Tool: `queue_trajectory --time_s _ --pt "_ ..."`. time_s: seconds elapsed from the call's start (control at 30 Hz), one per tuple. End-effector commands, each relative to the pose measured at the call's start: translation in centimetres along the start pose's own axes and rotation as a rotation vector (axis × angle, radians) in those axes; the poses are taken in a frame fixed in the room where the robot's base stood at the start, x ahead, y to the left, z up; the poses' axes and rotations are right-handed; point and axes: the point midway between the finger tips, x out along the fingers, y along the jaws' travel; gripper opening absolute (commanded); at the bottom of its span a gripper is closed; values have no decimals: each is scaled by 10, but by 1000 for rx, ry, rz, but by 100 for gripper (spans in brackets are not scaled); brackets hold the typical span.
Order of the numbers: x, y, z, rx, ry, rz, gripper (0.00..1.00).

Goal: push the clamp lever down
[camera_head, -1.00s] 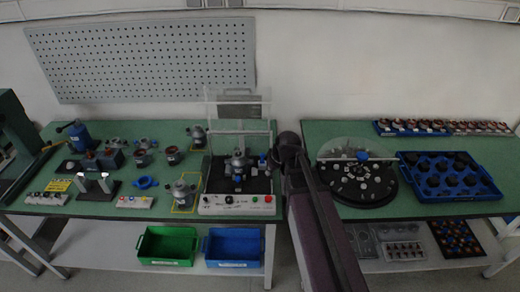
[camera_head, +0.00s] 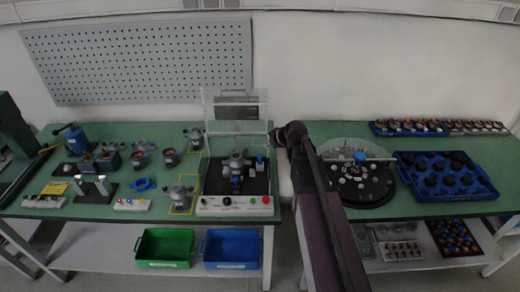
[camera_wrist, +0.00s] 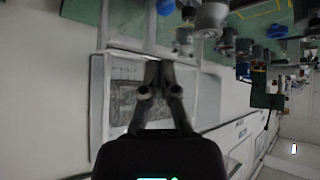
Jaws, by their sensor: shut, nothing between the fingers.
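The test fixture (camera_head: 203,205), with a white front panel and a black bed, stands at the middle of the bench. A grey stator (camera_head: 236,160) sits on its bed. A small blue upright part, which looks like the clamp lever (camera_head: 260,163), stands at the bed's right side. My gripper (camera_head: 279,140) is above and to the right of it, apart from it as far as I can tell. In the wrist view my gripper's fingers (camera_wrist: 159,70) are together and empty. A blue part (camera_wrist: 165,6) shows at that view's top edge; I cannot tell whether it is the lever.
A clear guard (camera_head: 207,112) stands over the fixture's back. A round black turntable (camera_head: 365,192) and a blue tray (camera_head: 403,177) are on the right bench. Stators and small stands fill the left bench. Green (camera_head: 140,245) and blue (camera_head: 207,243) bins are below.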

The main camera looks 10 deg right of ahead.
Motion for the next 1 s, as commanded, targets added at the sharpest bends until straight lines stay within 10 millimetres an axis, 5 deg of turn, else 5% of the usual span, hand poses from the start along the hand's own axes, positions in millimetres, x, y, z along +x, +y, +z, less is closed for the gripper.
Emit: queue_trajectory --time_s 0.37,1.0 --pt "21 1 2 0 -1 0 0" --pt "86 1 2 1 -1 1 0"
